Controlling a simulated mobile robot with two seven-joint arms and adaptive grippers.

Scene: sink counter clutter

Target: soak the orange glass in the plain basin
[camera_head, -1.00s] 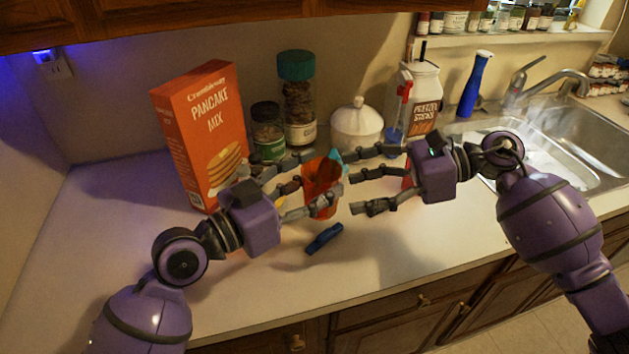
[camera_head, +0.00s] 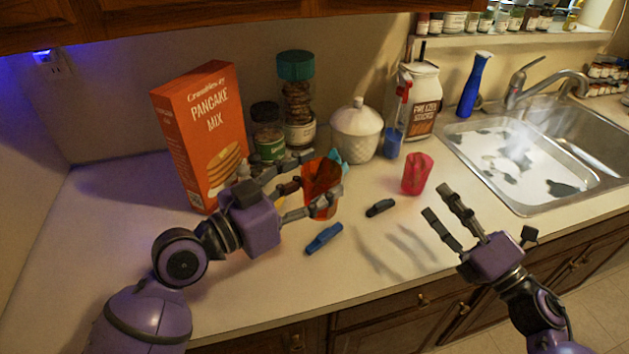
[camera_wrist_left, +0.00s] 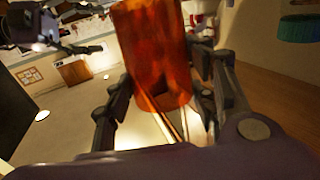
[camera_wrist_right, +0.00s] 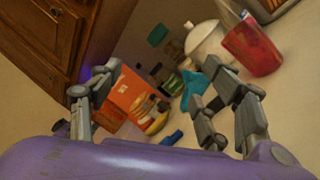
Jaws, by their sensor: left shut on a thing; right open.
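The orange glass (camera_head: 322,178) is at the middle of the counter in the head view, and it fills the top middle of the left wrist view (camera_wrist_left: 155,55). My left gripper (camera_head: 314,186) is shut on it, fingers on both sides. I cannot tell whether its base touches the counter. The sink at the right has two basins: the nearer one (camera_head: 520,160) shows white, sudsy-looking contents with dark patches, and the other (camera_head: 594,132) is bare grey metal. My right gripper (camera_head: 482,215) is open and empty above the counter's front edge, left of the sink.
A red cup (camera_head: 417,174) stands between my grippers. A blue object (camera_head: 324,239) and a small dark object (camera_head: 380,207) lie in front. The pancake box (camera_head: 205,135), jars (camera_head: 297,95), white lidded pot (camera_head: 357,130) and pretzel container (camera_head: 421,95) stand behind.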

